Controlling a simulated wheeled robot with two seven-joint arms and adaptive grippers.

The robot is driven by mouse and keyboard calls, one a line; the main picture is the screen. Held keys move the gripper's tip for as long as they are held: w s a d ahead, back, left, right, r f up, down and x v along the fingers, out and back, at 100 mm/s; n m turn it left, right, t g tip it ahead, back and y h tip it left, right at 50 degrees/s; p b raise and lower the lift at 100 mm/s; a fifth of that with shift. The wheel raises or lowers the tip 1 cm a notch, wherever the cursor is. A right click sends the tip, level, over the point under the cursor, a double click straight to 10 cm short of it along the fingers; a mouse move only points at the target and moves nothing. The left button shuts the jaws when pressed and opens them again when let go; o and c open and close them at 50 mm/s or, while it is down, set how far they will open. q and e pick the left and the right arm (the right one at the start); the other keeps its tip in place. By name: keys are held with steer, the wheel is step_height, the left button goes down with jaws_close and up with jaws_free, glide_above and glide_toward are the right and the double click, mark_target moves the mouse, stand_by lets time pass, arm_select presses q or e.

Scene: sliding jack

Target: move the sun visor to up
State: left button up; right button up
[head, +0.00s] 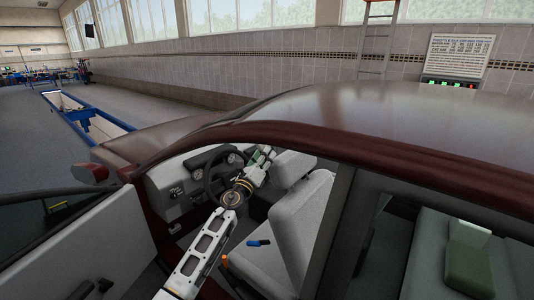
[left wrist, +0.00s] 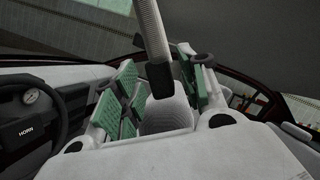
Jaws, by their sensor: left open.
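The sun visor cannot be made out for certain. In the head view the roof hides the area above the windshield. In the left wrist view a plain dark grey surface (left wrist: 255,40) fills the upper right; I cannot tell whether it is the visor or the roof lining. My left gripper (head: 262,160) is inside the car, reached in through the front door opening, just beyond the steering wheel. In the left wrist view my left gripper (left wrist: 160,95) has its green-padded fingers apart, with nothing visibly held. My right gripper is not in view.
The steering wheel (head: 222,178) is close beside my left arm and also shows in the left wrist view (left wrist: 40,125). The front seat (head: 298,225) is to the arm's right. The dark red roof edge (head: 320,140) passes above. The open door (head: 90,250) is at left.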

arm_select(q)
steer(key=shift+b+x, duration=0.45)
steer(key=shift+x, duration=1.15)
jaws_close()
